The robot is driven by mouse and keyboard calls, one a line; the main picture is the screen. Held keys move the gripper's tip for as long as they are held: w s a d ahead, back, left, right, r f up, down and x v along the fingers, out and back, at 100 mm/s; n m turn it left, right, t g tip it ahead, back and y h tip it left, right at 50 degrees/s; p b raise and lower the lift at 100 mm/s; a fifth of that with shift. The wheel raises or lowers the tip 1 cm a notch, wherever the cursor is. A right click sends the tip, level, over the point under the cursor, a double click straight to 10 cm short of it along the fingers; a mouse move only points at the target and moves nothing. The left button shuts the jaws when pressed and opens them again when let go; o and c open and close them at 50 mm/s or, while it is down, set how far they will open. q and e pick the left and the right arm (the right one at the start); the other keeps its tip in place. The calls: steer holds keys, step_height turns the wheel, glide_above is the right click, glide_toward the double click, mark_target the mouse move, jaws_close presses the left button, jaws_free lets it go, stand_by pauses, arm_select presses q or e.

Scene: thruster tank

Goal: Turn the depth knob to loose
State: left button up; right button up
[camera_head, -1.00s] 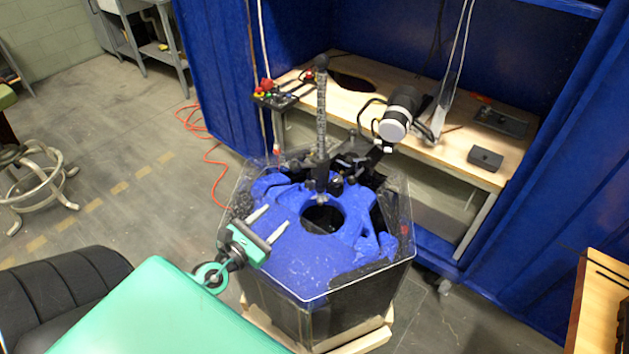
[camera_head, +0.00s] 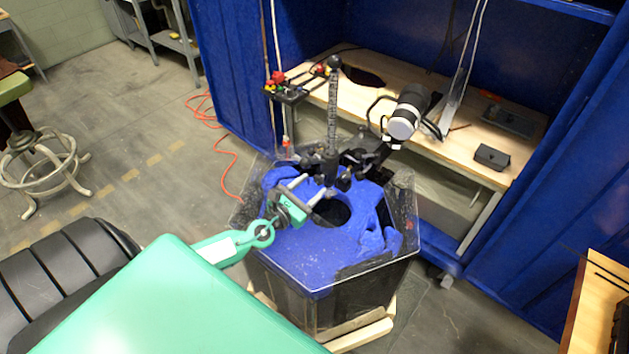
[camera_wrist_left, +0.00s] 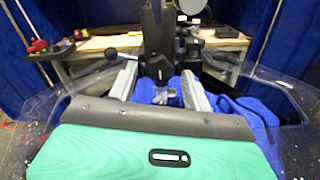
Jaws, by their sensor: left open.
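The tank (camera_head: 345,292) is a clear-walled, many-sided vessel with a blue top that has a round dark opening. A graduated vertical post (camera_head: 332,115) stands over it, with a dark clamp at its lower end; the post also shows in the left wrist view (camera_wrist_left: 158,40). A small black knob (camera_wrist_left: 114,54) sticks out left of the post there; I cannot tell for sure that it is the depth knob. My left gripper (camera_head: 318,184) is open and empty, its fingers pointing at the clamp. In the wrist view the fingers (camera_wrist_left: 159,70) flank the lower post, apparently without gripping. My right gripper is not in view.
A wooden bench (camera_head: 450,140) stands behind the tank inside a blue enclosure. A black-and-white cylindrical device (camera_head: 405,118) juts over the tank's back right. A control box with red and yellow buttons (camera_head: 285,88) is at the back left. Floor at left is open, with an orange cable.

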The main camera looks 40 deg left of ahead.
arm_select(q)
steer(key=shift+w, duration=0.5)
steer(key=shift+w+d, duration=0.1)
steer(key=shift+w, duration=0.5)
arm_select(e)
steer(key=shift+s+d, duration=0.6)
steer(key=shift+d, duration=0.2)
